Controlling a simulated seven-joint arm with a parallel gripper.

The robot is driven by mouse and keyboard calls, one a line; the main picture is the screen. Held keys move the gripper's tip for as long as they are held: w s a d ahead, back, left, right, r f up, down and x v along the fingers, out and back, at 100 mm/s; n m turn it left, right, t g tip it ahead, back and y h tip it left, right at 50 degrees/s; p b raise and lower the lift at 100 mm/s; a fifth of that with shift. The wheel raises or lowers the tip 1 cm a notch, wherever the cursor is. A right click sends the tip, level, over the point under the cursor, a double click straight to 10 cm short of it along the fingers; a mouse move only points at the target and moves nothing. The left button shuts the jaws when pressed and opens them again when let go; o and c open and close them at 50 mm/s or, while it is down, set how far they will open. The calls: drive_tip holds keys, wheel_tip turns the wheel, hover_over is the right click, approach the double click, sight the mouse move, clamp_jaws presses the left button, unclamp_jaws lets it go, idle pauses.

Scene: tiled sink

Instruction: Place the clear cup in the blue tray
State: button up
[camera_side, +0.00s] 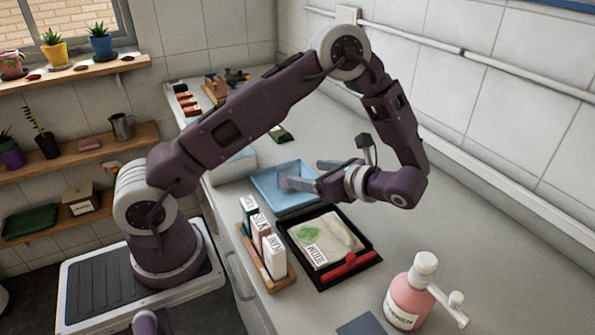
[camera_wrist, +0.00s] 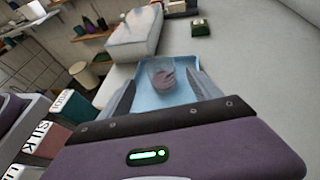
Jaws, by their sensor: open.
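The blue tray (camera_side: 268,187) lies on the grey counter beside the wall, under my gripper (camera_side: 302,173). In the wrist view, the tray (camera_wrist: 187,66) spreads out beyond my fingers. The clear cup (camera_wrist: 163,76) shows against the tray's floor, between my two spread fingers, with a mauve-grey tint on it. The cup appears to be inside the tray, but I cannot tell whether it rests on the floor or touches a finger. In the side view I cannot make the cup out clearly behind the fingers. My gripper is open.
A black tray (camera_side: 291,237) with a board and a red-handled tool lies in front of the blue tray. A rack of upright boxes (camera_side: 273,255) stands to its left. A pink pump bottle (camera_side: 410,296) stands at front right. A white block (camera_side: 233,168) stands left of the blue tray.

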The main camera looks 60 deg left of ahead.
drive_tip(key=s+d+r+n+h, duration=0.25)
drive_tip(key=d+r, duration=0.25)
drive_tip(key=r, duration=0.3)
drive_tip(key=s+d+r+n+t+h, duration=0.3)
drive_tip(key=s+r+n+t+h, duration=0.1)
drive_tip(key=s+n+h, duration=0.1)
drive_tip(key=s+d+r+n+t+h, duration=0.4)
drive_tip(key=s+n, duration=0.4)
drive_tip(key=s, duration=0.2)
drive_tip(key=shift+s+d+r+t+h, duration=0.2)
drive_tip(key=shift+d+r+t+h, duration=0.15)
drive_tip(key=shift+h, duration=0.4)
